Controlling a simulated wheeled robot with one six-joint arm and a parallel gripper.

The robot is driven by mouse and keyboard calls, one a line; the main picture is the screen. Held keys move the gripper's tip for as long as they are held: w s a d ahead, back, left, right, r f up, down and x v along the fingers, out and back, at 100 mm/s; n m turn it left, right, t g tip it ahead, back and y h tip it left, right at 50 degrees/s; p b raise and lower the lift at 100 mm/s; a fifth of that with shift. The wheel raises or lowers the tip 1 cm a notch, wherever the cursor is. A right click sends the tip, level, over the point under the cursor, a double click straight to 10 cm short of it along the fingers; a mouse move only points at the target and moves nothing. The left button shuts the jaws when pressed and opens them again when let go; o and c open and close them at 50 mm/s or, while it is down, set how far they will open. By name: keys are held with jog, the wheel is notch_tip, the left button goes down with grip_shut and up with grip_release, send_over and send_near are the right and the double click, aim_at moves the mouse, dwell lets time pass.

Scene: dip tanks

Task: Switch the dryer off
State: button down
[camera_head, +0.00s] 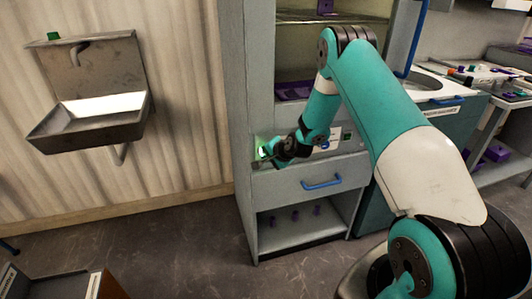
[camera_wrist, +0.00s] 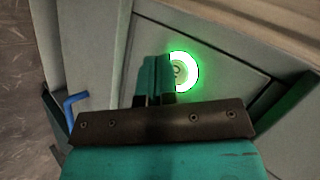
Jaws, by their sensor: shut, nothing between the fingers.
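The dryer (camera_head: 242,80) is a tall grey cabinet with an upper open bay, a control strip, a drawer and a lower open shelf. A round button with a glowing green ring (camera_wrist: 187,71) is on its front panel; the green glow also shows at the strip's left end in the head view (camera_head: 262,150). My gripper (camera_wrist: 155,62) is shut and empty, its fingertips right beside the ring's left side in the wrist view. I cannot tell whether they touch the button. In the head view my gripper (camera_head: 266,160) is at the strip's left end.
The drawer has a blue handle (camera_head: 322,183), which shows in the wrist view (camera_wrist: 76,101). Small purple pieces (camera_head: 295,215) stand on the lower shelf. A metal sink (camera_head: 92,120) hangs on the left wall. Counters with trays are at right.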

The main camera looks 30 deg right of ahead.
jog(key=shift+w, duration=0.15)
dwell(0.3)
jog(key=shift+w+d, duration=0.1)
jog(key=shift+w, duration=0.2)
jog(key=shift+s, duration=0.4)
jog(key=shift+s, duration=0.15)
jog(key=s, duration=0.1)
jog(key=s+a, duration=0.1)
jog(key=s, duration=0.1)
jog(key=s+a, duration=0.1)
jog(key=s, duration=0.1)
jog(key=shift+s+p, duration=0.25)
jog(key=shift+p, duration=0.05)
dwell(0.5)
